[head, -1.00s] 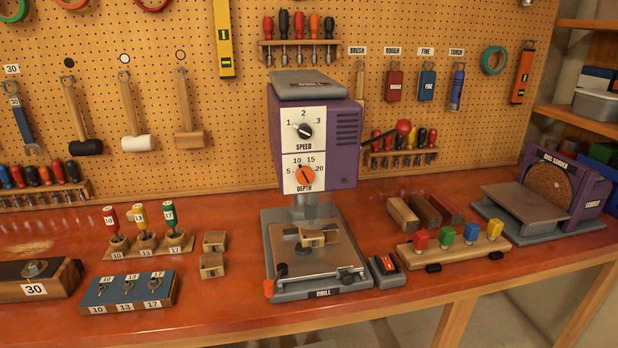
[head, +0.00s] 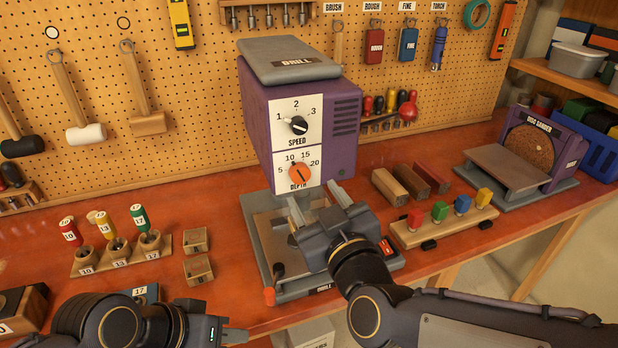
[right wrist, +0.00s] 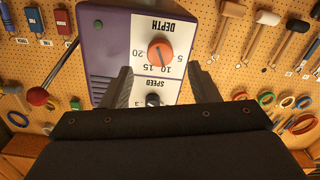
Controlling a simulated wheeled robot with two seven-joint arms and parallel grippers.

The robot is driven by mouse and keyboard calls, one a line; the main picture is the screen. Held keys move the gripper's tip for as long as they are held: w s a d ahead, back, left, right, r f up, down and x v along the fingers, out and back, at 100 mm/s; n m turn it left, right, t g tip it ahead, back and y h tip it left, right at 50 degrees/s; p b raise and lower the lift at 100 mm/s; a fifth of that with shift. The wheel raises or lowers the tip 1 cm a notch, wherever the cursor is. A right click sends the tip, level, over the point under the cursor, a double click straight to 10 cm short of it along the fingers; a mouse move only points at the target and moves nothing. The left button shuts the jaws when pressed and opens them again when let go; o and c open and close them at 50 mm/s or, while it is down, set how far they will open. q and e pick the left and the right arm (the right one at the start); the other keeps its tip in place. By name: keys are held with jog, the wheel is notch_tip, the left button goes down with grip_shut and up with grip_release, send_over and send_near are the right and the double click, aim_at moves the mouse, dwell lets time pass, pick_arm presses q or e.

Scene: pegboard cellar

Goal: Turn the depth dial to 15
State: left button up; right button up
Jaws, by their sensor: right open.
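The orange depth dial (head: 299,174) is on the white front panel of the purple drill (head: 345,125), below the black speed knob (head: 299,125). Its scale reads 5, 10, 15, 20, and its dark mark appears to lean toward 10. My right gripper (head: 318,198) is open and empty, just below and in front of the dial, apart from it. In the right wrist view the panel is upside down, with the dial (right wrist: 160,51) beyond the gap between the fingers (right wrist: 160,88). My left gripper (head: 235,336) is low at the bottom edge; its jaw opening is unclear.
The drill's grey base (head: 258,240) is partly hidden by my right arm. A block with coloured pegs (head: 445,228) and a disc sander (head: 545,150) stand to the right.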

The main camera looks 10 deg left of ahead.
aim_at(302, 178)
jog(key=x, duration=0.5)
jog(key=shift+p, duration=0.3)
jog(key=shift+c, duration=0.2)
jog(key=c, duration=0.9)
